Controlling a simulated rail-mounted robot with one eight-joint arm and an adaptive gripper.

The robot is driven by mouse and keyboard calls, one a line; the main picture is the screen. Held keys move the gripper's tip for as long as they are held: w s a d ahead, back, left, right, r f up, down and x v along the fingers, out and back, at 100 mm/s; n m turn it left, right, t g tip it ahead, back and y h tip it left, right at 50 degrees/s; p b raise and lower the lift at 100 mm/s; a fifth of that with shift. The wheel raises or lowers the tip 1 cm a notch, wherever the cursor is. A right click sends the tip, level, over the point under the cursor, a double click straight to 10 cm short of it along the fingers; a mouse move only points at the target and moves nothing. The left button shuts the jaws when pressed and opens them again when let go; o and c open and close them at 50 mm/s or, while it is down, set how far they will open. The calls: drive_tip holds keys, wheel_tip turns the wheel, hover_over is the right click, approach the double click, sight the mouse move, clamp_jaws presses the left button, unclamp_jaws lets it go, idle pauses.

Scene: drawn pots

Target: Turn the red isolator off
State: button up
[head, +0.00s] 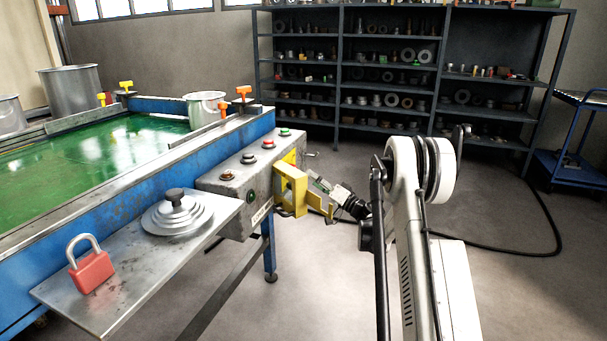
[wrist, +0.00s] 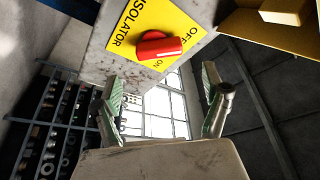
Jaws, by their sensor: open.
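The red isolator handle (wrist: 160,47) shows in the wrist view on a yellow label plate (wrist: 128,35) with the words ISOLATOR, OFF and ON. Its grip points to the right of the picture, with OFF above it and ON below. My gripper (wrist: 162,78) is open and empty. The handle lies just beyond the fingertips, not clasped; I cannot tell the exact gap. In the head view my gripper (head: 322,192) is at the end of the grey control box (head: 236,182). The handle cannot be made out there; the yellow plate (head: 290,158) partly shows.
A yellow bracket (head: 291,191) juts from the box end close to my gripper; it also shows in the wrist view (wrist: 262,32). Several push buttons sit on the box top. A red padlock (head: 91,272) and a stepped metal piece (head: 177,215) rest on the metal shelf (head: 135,290).

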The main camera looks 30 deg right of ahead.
drive_tip(key=shift+v, duration=1.9)
drive_tip(key=shift+a, duration=0.1)
